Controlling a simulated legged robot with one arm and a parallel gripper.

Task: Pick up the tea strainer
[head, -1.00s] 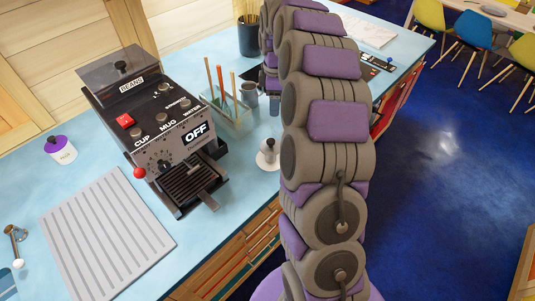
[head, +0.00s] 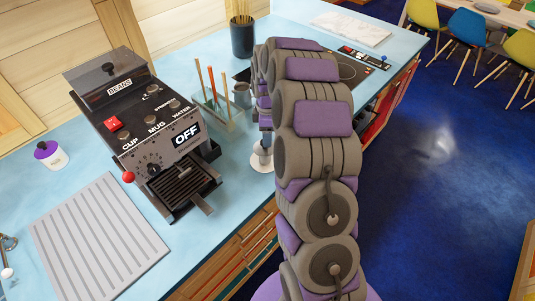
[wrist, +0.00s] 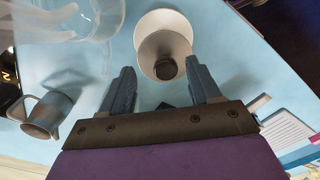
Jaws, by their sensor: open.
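A small white round-based thing with a dark knob, which I take for the tea strainer, stands on the pale blue counter (head: 240,190). It shows in the head view (head: 262,161), partly hidden behind my arm, and in the wrist view (wrist: 153,22). My gripper (wrist: 160,70) is open and empty, with its two fingers apart. In the wrist view the dark knob lies just beyond and between the fingertips. I cannot tell whether they touch it. In the head view my gripper is just above the thing, mostly hidden.
A black coffee machine (head: 150,130) stands to the left. A clear holder with sticks (head: 222,118) and a grey mug (wrist: 42,115) are close to my gripper.

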